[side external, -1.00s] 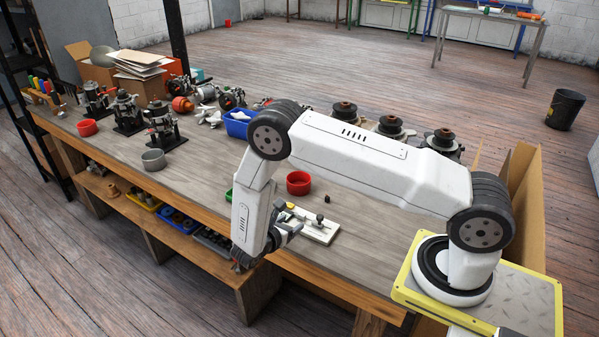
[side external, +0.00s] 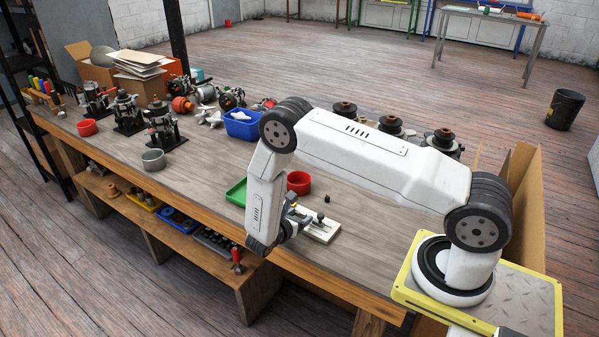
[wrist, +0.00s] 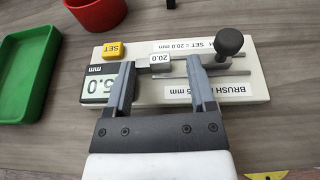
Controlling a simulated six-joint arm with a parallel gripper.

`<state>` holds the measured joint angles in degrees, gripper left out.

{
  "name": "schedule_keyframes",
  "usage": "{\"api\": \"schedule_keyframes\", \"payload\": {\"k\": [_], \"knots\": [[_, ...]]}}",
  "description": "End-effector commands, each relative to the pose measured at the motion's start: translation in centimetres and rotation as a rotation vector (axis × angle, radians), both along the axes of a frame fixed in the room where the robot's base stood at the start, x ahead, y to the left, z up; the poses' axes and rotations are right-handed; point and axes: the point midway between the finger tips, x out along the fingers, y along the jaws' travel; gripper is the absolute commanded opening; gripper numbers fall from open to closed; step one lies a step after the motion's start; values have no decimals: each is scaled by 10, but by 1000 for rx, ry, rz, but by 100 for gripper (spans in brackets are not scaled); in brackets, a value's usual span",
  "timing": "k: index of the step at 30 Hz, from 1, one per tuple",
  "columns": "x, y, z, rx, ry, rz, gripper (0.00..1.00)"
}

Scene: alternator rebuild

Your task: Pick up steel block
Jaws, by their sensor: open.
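A small grey steel block labelled 20.0 (wrist: 159,60) lies on the pale gauge fixture (wrist: 262,83), beside its "5.0 mm" display. My gripper (wrist: 161,65) is open in the wrist view, with one finger on each side of the block and a gap to at least the right one. I cannot tell how far the fingertips are above the fixture. In the side external view my gripper (side external: 296,215) is over the left part of the fixture (side external: 322,232); the block is too small or hidden to make out there.
A black-knobbed rod (wrist: 230,42) stands on the fixture close to the right finger. A yellow SET button (wrist: 114,50) is by the left finger. A green tray (wrist: 22,75) and a red bowl (wrist: 95,12) lie left and behind. Bare bench (wrist: 290,30) lies to the right.

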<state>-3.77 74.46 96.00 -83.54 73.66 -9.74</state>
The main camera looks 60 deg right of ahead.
Motion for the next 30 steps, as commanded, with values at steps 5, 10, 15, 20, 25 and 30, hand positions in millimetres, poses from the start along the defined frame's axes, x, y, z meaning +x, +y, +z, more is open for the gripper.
{"api": "schedule_keyframes", "payload": {"k": [5, 10, 15, 20, 25, 30], "knots": [[-3, -2, -2, 3, 7, -5, 71], [-4, -2, -3, 4, 8, -7, 39], [-4, -2, -2, 3, 8, -7, 0], [-3, -2, -2, 2, 7, -6, 0], [-3, -1, -1, 1, 6, -6, 0], [-2, -1, 3, 1, 5, -5, 0]]}}
